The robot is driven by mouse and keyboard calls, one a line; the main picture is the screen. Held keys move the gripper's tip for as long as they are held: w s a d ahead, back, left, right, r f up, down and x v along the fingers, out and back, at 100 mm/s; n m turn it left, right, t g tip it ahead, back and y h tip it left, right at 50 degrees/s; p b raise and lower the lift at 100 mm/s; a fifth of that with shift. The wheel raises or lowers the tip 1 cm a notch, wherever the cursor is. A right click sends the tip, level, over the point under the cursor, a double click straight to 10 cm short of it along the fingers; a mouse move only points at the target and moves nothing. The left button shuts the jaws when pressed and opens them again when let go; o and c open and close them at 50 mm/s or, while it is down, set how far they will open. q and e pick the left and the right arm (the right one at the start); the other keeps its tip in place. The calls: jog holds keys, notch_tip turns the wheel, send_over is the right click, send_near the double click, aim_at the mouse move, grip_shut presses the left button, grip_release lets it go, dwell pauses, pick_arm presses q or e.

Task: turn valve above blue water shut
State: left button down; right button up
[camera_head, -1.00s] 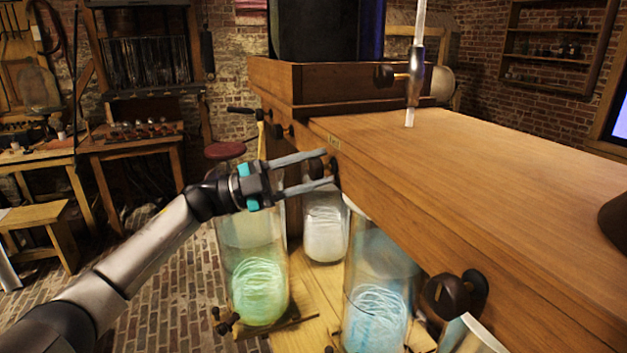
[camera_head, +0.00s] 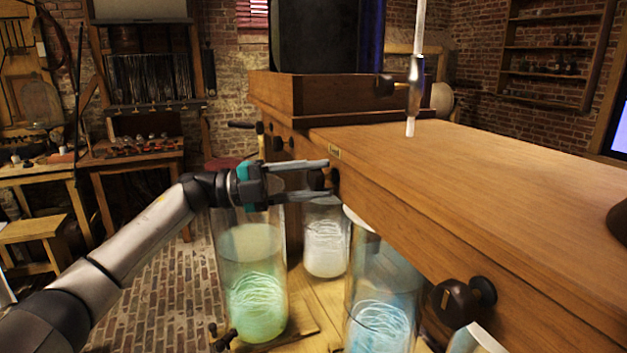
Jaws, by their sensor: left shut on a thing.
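My left gripper (camera_head: 330,178) reaches in from the left and is shut on a dark round valve knob (camera_head: 316,179) on the side of the wooden bench. One finger is above the knob and one below. The jar with blue water (camera_head: 380,300) stands under the bench edge, lower right of the gripper. Another dark valve knob (camera_head: 455,299) sticks out of the bench side to the right of the blue jar. My right gripper is not in view.
A green-water jar (camera_head: 252,290) stands below my left gripper, and a whitish jar (camera_head: 326,240) is behind. The wooden bench (camera_head: 470,165) fills the right side. A glass tube (camera_head: 417,60) rises above its top. Another dark handle (camera_head: 243,125) is farther back.

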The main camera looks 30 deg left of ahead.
pick_arm(q)
jog(key=shift+r, duration=0.15)
jog(key=shift+c, duration=2)
grip_release()
jog(key=b+v, duration=0.2)
jog(key=v, duration=1.3)
jog(key=shift+a, duration=0.2)
